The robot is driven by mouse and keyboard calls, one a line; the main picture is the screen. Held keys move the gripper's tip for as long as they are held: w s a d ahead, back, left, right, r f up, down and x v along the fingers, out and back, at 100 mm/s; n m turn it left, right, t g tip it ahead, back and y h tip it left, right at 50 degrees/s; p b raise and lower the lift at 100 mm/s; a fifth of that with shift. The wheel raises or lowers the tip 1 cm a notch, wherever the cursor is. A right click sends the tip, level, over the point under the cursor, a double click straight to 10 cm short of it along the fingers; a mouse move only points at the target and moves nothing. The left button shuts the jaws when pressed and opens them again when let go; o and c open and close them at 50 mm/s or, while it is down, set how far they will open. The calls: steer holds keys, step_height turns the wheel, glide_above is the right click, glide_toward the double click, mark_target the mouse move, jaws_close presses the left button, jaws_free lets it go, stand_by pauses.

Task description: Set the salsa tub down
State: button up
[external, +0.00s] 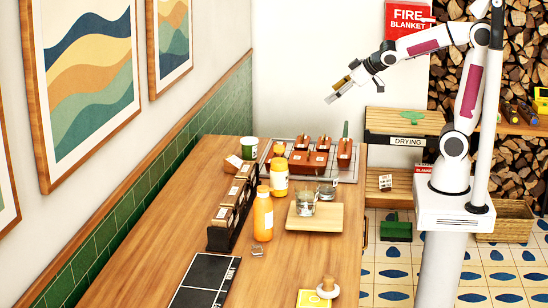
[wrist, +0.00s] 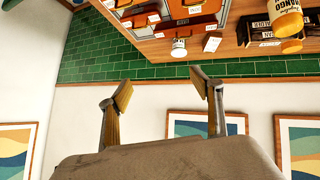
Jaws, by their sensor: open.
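A small white tub (wrist: 179,48) also shows near the table edge in the wrist view. My gripper (external: 336,91) is raised high above the table's far end, tilted toward the left. In the wrist view its two fingers (wrist: 161,90) are spread apart with nothing between them. It is well clear of the tub.
Orange bottles (external: 263,218), a dark rack of boxes (external: 222,225) and a wooden tray (external: 329,216) with glasses fill the middle. A black marked mat (external: 206,276) lies bare at the front left.

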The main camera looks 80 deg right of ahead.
steer(key=s+a+f+g+y, duration=0.1)
steer(key=s+a+f, duration=0.1)
steer(key=s+a, duration=0.2)
steer(key=s+a+f+g+y, duration=0.1)
steer(key=s+a, duration=0.3)
steer(key=s, duration=0.6)
steer(key=s+a+f+n+g+y, duration=0.1)
steer(key=s+a+f, duration=0.1)
steer(key=s+a, duration=0.2)
steer(key=s, duration=0.3)
steer(key=shift+s+a+f+g+y, duration=0.15)
steer(key=shift+s+f+g+y, duration=0.15)
steer(key=shift+f+y, duration=0.1)
